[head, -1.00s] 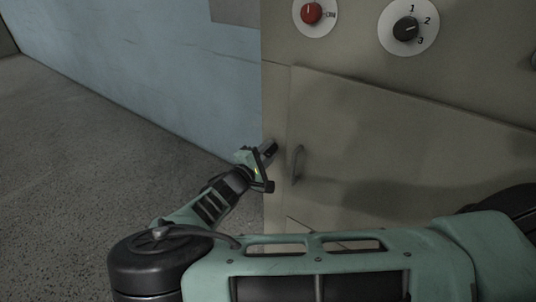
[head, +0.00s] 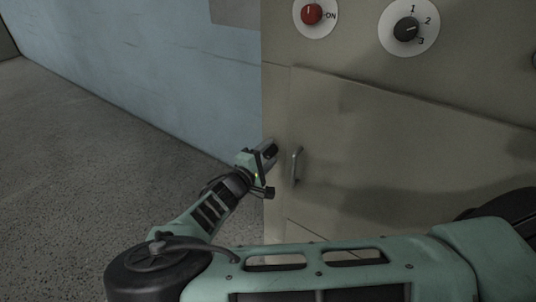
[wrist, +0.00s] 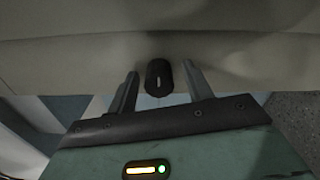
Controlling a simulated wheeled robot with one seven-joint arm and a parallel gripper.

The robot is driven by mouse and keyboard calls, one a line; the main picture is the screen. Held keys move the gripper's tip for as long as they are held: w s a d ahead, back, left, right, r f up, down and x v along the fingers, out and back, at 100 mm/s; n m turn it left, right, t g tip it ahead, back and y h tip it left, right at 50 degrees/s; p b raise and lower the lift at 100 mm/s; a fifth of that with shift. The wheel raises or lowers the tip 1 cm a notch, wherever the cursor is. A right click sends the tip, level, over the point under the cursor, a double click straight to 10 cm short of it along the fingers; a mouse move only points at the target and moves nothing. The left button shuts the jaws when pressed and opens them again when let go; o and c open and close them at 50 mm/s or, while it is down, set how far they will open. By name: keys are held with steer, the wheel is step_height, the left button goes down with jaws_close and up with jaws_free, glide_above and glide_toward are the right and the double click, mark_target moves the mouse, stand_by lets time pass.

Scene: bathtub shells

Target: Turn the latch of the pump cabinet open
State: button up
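The pump cabinet door (head: 390,150) is a beige panel, shut in its frame, with a metal bar handle (head: 296,165) near its left edge. In the wrist view a dark, rounded knob with a pale line on its face, apparently the latch (wrist: 158,76), stands out from the beige front. My gripper (wrist: 160,82) is open, with one finger on each side of the knob and a visible gap on both sides. In the head view my gripper (head: 269,150) is at the cabinet's left edge, left of the handle; the knob cannot be made out there.
Above the door are a red switch (head: 312,14) marked ON and a black dial (head: 405,29) marked 1, 2, 3. A blue wall (head: 140,75) runs left of the cabinet. The grey floor (head: 70,170) at left is clear.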

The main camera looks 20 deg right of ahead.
steer(key=b+v, duration=0.2)
steer(key=v, duration=1.5)
steer(key=shift+a, duration=0.15)
steer(key=shift+s, duration=0.1)
steer(key=s+d+m+g+y+p, duration=0.2)
steer(key=s+d+g+y+p, duration=0.15)
steer(key=s+d+g, duration=0.55)
steer(key=s+r+y+p, duration=0.2)
steer(key=s+r+y, duration=0.4)
steer(key=r, duration=0.5)
steer(key=s+a+r+g+y+p, duration=0.1)
steer(key=s+r+y+p, duration=0.1)
steer(key=s+r+y, duration=0.3)
steer(key=s+r, duration=0.3)
steer(key=r, duration=0.3)
steer(key=shift+s+a+g+y, duration=0.15)
steer(key=shift+s+g+y, duration=0.05)
steer(key=shift+g+y, duration=0.15)
